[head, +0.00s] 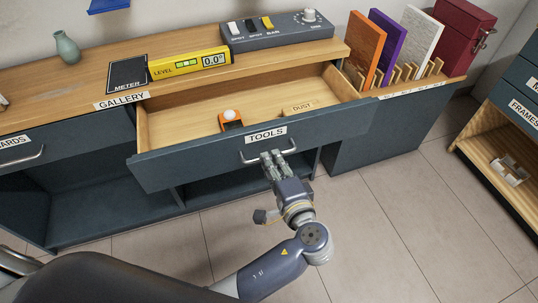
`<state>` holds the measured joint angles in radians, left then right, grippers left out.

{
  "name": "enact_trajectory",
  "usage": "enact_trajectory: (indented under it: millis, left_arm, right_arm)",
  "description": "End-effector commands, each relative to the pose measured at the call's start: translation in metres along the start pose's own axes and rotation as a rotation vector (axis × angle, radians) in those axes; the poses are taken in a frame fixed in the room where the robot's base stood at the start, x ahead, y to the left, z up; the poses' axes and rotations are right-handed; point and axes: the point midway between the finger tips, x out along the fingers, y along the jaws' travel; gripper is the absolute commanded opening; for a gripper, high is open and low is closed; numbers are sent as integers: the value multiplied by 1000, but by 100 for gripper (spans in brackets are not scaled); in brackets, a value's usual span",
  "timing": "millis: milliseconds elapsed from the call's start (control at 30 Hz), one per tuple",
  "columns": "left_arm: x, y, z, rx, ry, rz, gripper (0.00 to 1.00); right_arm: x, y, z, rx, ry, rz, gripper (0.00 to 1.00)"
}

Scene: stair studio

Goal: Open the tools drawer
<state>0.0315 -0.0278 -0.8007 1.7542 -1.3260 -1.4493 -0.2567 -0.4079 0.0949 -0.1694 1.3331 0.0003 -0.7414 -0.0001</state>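The tools drawer (190,166), with a dark blue-grey front and a "TOOLS" label, stands pulled out of the wooden-topped cabinet, and its wooden inside shows. In it are an orange object with a white round top (231,119) and a small wooden block marked "DUST" (299,108). My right gripper is not in view.
A yellow level (190,63), a dark meter pad (128,74) and a grey switch box (275,31) lie on the counter. Coloured panels (365,46) stand in a rack beside a red box (460,35). A frames cabinet (515,115) stands at right. The tiled floor (400,215) is clear.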

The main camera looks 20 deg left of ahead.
Motion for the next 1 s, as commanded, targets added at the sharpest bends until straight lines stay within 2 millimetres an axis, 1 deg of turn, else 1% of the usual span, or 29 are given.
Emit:
enact_trajectory:
  millis: [33, 200, 300, 400, 567, 1000]
  left_arm:
    - [-13, 1, 0, -2, 2, 6, 17]
    - [-49, 1, 0, -2, 2, 5, 17]
    - [-65, 1, 0, -1, 0, 5, 17]
    - [-76, 0, 0, -1, 1, 3, 17]
    - [-83, 0, 0, -1, 0, 1, 17]
    - [-83, 0, 0, 0, 0, 0, 17]
  right_arm:
    - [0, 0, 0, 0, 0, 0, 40]
    - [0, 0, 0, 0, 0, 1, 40]
    - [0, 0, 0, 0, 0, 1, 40]
    - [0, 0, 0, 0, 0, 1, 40]
    - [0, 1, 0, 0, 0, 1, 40]
    - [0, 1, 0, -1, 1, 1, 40]
